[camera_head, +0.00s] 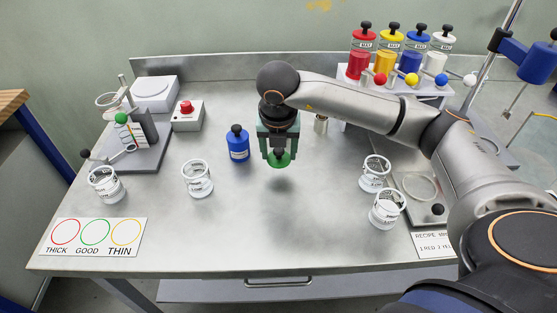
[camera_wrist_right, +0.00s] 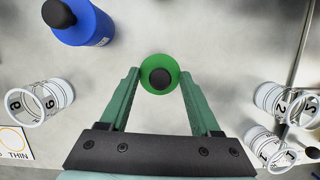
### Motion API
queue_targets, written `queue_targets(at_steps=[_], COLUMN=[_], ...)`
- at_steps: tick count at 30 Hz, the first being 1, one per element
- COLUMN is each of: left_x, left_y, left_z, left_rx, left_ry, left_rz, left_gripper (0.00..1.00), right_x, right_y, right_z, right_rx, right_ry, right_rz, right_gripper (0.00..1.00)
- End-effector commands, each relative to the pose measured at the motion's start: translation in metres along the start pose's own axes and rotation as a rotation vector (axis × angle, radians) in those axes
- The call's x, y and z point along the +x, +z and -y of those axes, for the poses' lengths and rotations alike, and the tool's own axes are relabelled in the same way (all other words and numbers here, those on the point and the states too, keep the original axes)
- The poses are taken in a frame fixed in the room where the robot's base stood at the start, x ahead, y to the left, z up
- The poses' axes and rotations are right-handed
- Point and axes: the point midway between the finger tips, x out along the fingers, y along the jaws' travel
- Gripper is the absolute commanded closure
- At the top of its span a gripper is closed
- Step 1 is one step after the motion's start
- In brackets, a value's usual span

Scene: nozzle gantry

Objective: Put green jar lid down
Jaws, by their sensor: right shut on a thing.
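The green jar lid (camera_head: 279,159) is a green disc with a black knob. It hangs under my right gripper (camera_head: 279,150), apparently a little above the steel table, with a soft shadow below it. In the right wrist view the lid (camera_wrist_right: 160,75) sits between the two green fingertips of the right gripper (camera_wrist_right: 160,82), which is shut on its black knob. My left gripper is out of view.
A blue bottle (camera_head: 238,144) stands just left of the lid. Clear jars stand at left (camera_head: 197,179) and right (camera_head: 386,209). A rack (camera_head: 397,87) of colored dispensers is at back right. The table's front middle (camera_head: 280,235) is clear.

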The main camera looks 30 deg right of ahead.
Motion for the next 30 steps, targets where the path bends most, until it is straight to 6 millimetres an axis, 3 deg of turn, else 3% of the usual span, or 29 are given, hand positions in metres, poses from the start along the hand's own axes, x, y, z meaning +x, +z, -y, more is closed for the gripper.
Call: queue_targets(at_steps=[5, 10, 23, 24, 30], left_x=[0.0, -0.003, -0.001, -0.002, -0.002], left_y=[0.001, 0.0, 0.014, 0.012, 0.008], left_z=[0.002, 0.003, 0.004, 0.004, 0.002], left_rx=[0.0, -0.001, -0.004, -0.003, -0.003], left_ry=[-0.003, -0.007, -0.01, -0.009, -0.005], left_rz=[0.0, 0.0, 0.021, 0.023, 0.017], left_gripper=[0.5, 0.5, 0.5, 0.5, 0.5], right_x=[0.018, 0.039, 0.048, 0.046, 0.045], right_y=[0.006, -0.001, -0.004, -0.003, -0.003], right_z=[0.0, -0.001, -0.001, -0.001, -0.001], right_rx=[0.001, -0.001, 0.0, 0.0, 0.0], right_ry=[-0.003, -0.001, 0.0, 0.001, 0.001], right_rz=[-0.002, -0.001, 0.0, 0.0, 0.0], right_gripper=[0.87, 0.87, 0.87, 0.32, 0.09])
